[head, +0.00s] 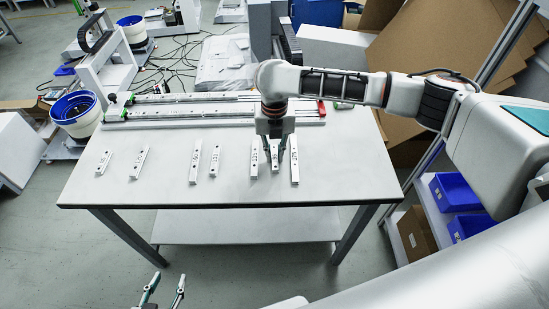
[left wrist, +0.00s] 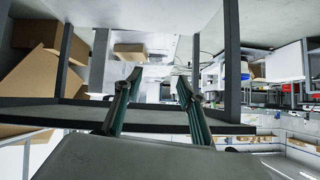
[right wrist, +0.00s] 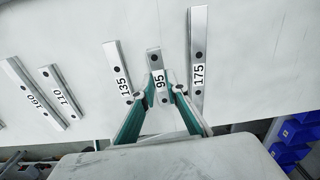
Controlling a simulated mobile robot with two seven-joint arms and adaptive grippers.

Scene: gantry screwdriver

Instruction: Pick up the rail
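Several pale metal rails lie in a row on the white table (head: 230,193). In the right wrist view, the short rail labelled 95 (right wrist: 154,58) lies between the rail labelled 135 (right wrist: 115,62) and the long rail labelled 175 (right wrist: 198,45). My right gripper (right wrist: 158,80) is down at the 95 rail, one finger on each side of its near part; it also shows in the head view (head: 275,150). Its fingers are apart, and whether they touch the rail is unclear. My left gripper (head: 165,283) is open and empty, low in front of the table; it shows in its wrist view (left wrist: 156,85).
Rails labelled 160 (right wrist: 33,92) and 110 (right wrist: 60,90) lie farther left in the right wrist view. A long linear-axis assembly (head: 180,115) spans the table's back. Blue bins (head: 455,192) stand on a shelf at the right. The table's front strip is clear.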

